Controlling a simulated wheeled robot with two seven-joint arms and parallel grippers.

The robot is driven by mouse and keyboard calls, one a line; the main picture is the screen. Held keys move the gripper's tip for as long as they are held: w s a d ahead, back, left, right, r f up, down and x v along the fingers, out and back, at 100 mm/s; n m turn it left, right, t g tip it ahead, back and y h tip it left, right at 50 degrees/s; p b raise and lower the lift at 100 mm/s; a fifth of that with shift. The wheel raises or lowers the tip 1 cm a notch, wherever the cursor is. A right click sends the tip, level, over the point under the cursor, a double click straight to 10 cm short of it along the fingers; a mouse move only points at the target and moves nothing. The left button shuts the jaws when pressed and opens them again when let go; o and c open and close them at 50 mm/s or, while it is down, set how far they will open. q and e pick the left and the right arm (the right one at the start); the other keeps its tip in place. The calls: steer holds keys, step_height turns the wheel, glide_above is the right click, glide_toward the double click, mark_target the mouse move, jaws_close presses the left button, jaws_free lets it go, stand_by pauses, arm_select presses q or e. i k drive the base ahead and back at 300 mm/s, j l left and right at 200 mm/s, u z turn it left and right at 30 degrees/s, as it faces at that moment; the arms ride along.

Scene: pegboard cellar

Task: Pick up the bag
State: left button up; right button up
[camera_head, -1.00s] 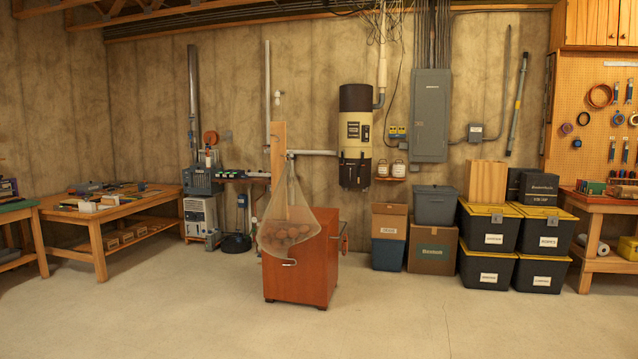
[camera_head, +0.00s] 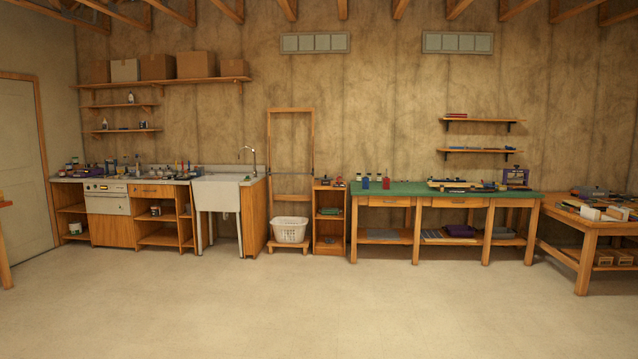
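No bag shows in the head view now. Neither of my grippers is in the picture. The view holds a far wall with benches, shelves and a sink, all some way off across the floor.
The pale floor (camera_head: 310,310) is clear in front of me. Along the wall stand a counter with a white sink (camera_head: 215,192), a white basket (camera_head: 290,230), a green-topped workbench (camera_head: 420,190) and, at right, a wooden table (camera_head: 585,240). A white door (camera_head: 22,175) is at left.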

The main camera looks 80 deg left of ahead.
mark_target(385, 181)
steer(key=u, duration=2.5)
steer(key=i, duration=6.8)
steer(key=l, duration=0.1)
